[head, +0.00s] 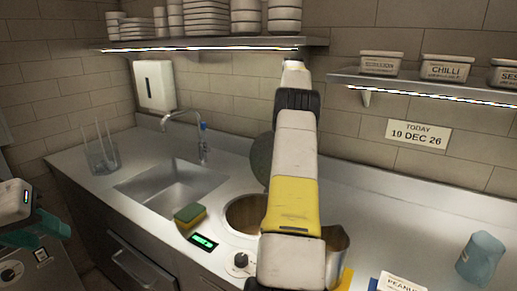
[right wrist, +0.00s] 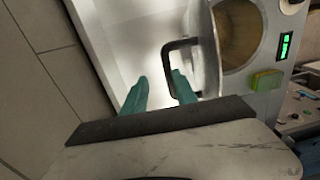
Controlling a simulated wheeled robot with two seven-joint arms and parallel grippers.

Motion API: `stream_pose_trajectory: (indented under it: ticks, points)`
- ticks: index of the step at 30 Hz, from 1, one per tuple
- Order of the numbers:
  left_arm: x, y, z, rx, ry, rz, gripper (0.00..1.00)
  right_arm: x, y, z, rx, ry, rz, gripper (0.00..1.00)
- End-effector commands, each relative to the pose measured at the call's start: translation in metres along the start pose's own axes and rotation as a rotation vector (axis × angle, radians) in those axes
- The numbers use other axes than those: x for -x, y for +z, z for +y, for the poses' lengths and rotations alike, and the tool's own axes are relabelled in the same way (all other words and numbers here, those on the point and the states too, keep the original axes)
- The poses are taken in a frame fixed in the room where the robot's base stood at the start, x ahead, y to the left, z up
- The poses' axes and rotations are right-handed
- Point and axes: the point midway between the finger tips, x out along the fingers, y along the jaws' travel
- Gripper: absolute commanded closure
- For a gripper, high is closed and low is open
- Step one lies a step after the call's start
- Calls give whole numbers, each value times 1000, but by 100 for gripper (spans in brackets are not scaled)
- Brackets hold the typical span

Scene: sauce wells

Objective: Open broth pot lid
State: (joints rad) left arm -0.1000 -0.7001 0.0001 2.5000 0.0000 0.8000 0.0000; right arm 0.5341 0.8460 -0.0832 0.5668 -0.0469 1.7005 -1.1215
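The broth pot (head: 244,212) is a round opening sunk in the counter, its inside brownish; it also shows in the right wrist view (right wrist: 238,35). The grey round lid (head: 261,158) stands steeply tilted at the back of the opening, partly hidden by my right arm. In the right wrist view the lid (right wrist: 208,55) has a dark bracket handle (right wrist: 168,58). My right gripper (right wrist: 160,85) has its teal fingers apart, with the handle close by the right finger. My left gripper (head: 42,230) is open and empty at the far left.
A green-yellow sponge (head: 189,215) and a green display (head: 203,242) lie in front of the pot. The sink (head: 165,188) and tap (head: 183,117) are to the left. A shelf with stacked bowls (head: 206,18) hangs above. A teal cup (head: 481,257) stands at right.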

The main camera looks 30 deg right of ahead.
Motion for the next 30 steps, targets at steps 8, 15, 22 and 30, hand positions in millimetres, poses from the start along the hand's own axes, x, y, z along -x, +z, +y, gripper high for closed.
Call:
stream_pose_trajectory:
  ticks: [8,15,22,30]
  points:
    - [0,0,0,0,0,0,64,0,5,-19,3,-5,-1,66]
    - [0,0,0,0,0,0,64,0,16,-48,3,-7,-1,66]
    - [0,0,0,0,0,0,64,1,29,-86,3,-9,-3,66]
    - [0,0,0,0,0,0,64,2,45,-130,3,-8,-3,66]
